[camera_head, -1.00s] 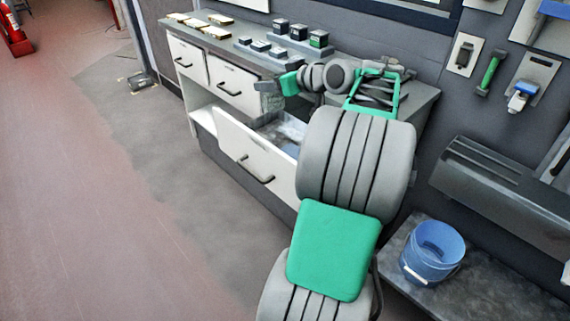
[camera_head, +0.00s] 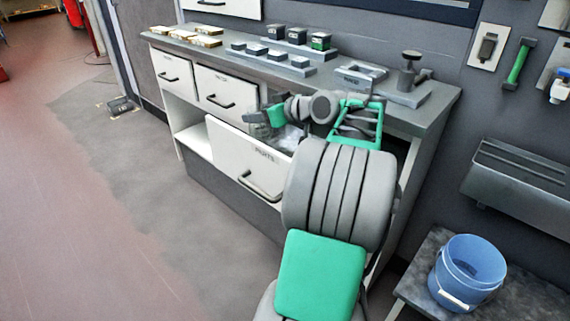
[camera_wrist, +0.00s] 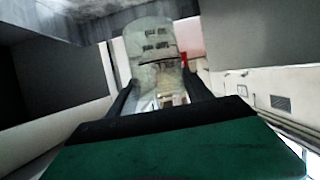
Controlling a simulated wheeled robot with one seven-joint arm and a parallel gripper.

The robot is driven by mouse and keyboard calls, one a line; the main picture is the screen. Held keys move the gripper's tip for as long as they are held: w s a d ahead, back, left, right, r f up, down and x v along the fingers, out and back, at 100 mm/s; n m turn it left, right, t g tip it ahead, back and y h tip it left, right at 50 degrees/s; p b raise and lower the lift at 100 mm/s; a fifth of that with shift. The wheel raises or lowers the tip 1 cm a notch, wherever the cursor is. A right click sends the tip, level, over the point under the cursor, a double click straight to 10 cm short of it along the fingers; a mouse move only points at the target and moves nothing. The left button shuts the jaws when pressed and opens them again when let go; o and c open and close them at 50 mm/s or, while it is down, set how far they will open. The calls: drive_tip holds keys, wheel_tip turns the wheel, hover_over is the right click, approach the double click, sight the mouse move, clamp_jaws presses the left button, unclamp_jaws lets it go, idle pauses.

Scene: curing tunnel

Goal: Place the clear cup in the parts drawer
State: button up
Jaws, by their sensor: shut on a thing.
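The clear cup (camera_wrist: 150,48) is between my two dark fingers in the wrist view, and I can see through its wall. My gripper (camera_wrist: 160,88) is shut on it. In the head view my gripper (camera_head: 264,118) is at the open parts drawer (camera_head: 238,150), behind its front panel and below the worktop edge. The cup is hard to make out there. The drawer's front carries a label and a dark handle. My arm hides the drawer's right part and most of its inside.
The worktop (camera_head: 222,55) above holds several small dark blocks on trays, pale blocks at the left, and a dark stand (camera_head: 410,72) at the right. Two shut drawers are left of and above the open one. A blue bucket (camera_head: 466,270) stands on a low table at the right.

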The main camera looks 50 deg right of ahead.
sight(268, 138)
wheel_tip(268, 138, down, 8)
drive_tip(key=b, duration=0.2)
drive_tip(key=shift+w+a+f+b, duration=0.1)
drive_tip(key=shift+a+b, duration=0.05)
drive_tip(key=shift+b, duration=0.15)
drive_tip(key=shift+f, duration=0.2)
drive_tip(key=o, duration=1.3)
drive_tip(key=shift+r, duration=0.2)
drive_tip(key=shift+s+r, duration=0.2)
drive_tip(key=shift+s, duration=0.1)
drive_tip(key=p+v, duration=0.3)
drive_tip(key=v, duration=0.8)
drive_tip(key=shift+s, duration=0.15)
